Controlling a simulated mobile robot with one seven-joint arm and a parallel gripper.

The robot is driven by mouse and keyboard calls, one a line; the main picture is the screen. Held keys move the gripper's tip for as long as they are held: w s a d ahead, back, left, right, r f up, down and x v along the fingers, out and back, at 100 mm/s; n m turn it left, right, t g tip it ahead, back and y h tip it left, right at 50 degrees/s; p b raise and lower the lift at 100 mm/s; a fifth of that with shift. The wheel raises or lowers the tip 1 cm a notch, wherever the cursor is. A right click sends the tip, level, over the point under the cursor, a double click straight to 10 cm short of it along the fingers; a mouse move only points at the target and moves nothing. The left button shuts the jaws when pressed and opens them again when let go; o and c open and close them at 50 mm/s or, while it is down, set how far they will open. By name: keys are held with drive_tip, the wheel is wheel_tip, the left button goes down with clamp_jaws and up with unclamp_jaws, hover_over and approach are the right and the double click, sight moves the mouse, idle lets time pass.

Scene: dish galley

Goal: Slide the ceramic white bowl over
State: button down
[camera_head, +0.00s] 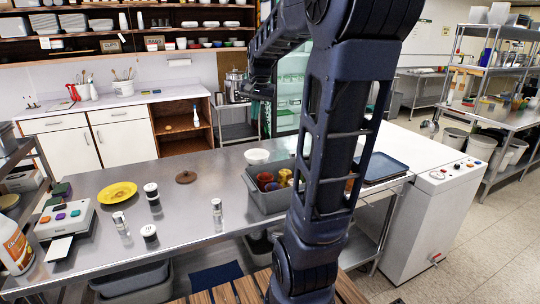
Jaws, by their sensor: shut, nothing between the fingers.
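The white bowl (256,157) sits upright on the steel counter (220,165), near its back edge and just behind a grey tub. It looks empty, and nothing touches it that I can see. My gripper (258,101) hangs at the end of my raised arm, pointing down, above and apart from the bowl in the picture. It is small and dark here; it is shut and holds nothing. My arm's links cover the counter right of the bowl.
A grey tub (265,201) with cups stands just in front of the bowl. A brown lid (186,177) lies to the left, then a yellow plate (117,192) and several shakers. A blue tray (384,166) lies right. Bare counter lies between lid and bowl.

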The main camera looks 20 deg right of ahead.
drive_tip(key=w+d+f+m+g, duration=0.1)
drive_tip(key=w+d+m, duration=0.15)
drive_tip(key=w, duration=0.35)
drive_tip(key=w+d+f+m, duration=0.1)
drive_tip(key=w+d, duration=0.2)
drive_tip(key=w, duration=0.3)
drive_tip(key=w+d+f+m+g+y, duration=0.1)
drive_tip(key=w+d+f+m, duration=0.2)
drive_tip(key=w+d+f, duration=0.5)
drive_tip(key=w+d+f+m+y, duration=0.1)
drive_tip(key=w+d+f+m, duration=0.2)
drive_tip(key=w+d+f, duration=0.6)
drive_tip(key=w+d+f+m, duration=0.3)
drive_tip(key=w+d+f, duration=0.35)
drive_tip(key=f, duration=0.35)
drive_tip(key=shift+g+y, duration=0.4)
drive_tip(key=x, duration=0.9)
drive_tip(key=shift+w+a, duration=0.3)
drive_tip(key=shift+a, duration=0.05)
drive_tip(key=shift+a+r, duration=0.25)
drive_tip(key=shift+a, duration=1.7)
